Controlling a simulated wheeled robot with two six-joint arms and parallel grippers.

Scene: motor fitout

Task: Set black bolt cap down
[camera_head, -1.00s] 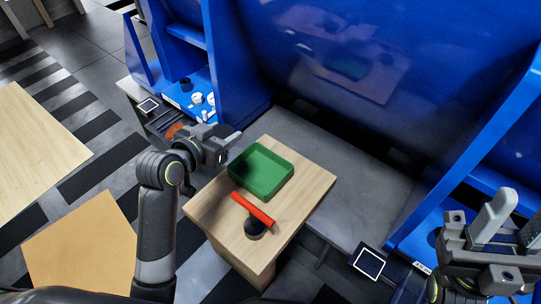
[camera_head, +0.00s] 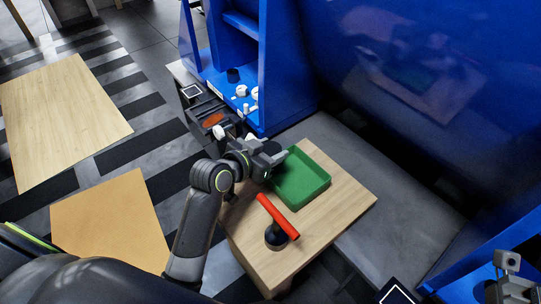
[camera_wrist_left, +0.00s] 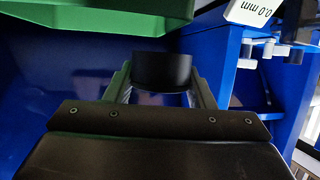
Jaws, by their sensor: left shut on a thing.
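The black bolt cap (camera_wrist_left: 163,70) is a short dark cylinder held between the two fingers of my left gripper (camera_wrist_left: 163,92) in the left wrist view. In the head view my left gripper (camera_head: 270,160) is at the left edge of the green tray (camera_head: 320,185); the cap cannot be made out clearly there. The tray's green wall (camera_wrist_left: 70,18) also shows at the upper left of the wrist view, apart from the cap. My right gripper (camera_head: 512,285) is partly cut off at the lower right, and its fingers are not clear.
The tray stands on a small wooden table (camera_head: 345,205). A red bar (camera_head: 277,215) lies in front of it, over a round black thing (camera_head: 276,236). A blue shelf unit (camera_head: 290,70) with small white parts and a dark cylinder (camera_head: 233,75) stands behind. Bare wood lies right of the bar.

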